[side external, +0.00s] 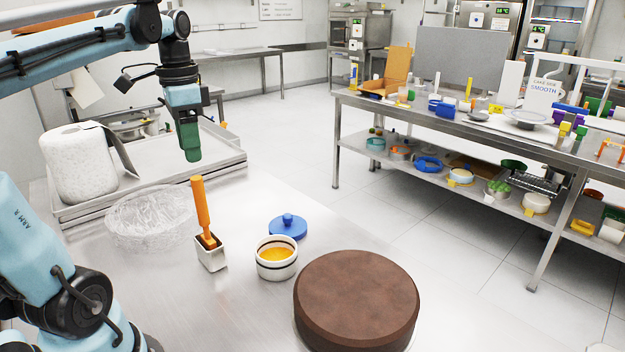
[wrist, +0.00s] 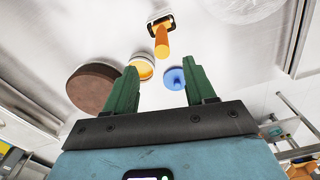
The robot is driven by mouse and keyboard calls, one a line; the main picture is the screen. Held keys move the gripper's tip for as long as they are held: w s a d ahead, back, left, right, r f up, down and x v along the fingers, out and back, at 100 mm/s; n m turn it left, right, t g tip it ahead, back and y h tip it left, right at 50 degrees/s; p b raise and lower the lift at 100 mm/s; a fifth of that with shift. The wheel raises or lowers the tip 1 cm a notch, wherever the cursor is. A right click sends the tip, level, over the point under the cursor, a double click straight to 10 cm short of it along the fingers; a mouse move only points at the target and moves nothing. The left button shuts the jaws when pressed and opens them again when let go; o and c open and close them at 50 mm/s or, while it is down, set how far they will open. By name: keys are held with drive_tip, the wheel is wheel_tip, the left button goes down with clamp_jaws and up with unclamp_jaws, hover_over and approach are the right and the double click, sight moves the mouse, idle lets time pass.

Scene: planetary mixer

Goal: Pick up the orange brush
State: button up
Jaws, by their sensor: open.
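Near the holder are a white pot (side external: 277,262) of yellow liquid, a blue lid (side external: 288,226), a large brown cake (side external: 356,300) and a clear crumpled bowl (side external: 150,218). The table's front left is bare.

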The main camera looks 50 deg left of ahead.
hover_over(204, 221)
drive_tip(key=a, duration=0.1)
drive_tip(key=shift+w+f, duration=0.15)
drive_tip(key=shift+f, duration=2.7)
drive_tip(key=shift+w+f, duration=0.1)
drive_tip(key=shift+f, duration=2.75)
drive_tip(key=shift+c, duration=0.5)
clamp_jaws()
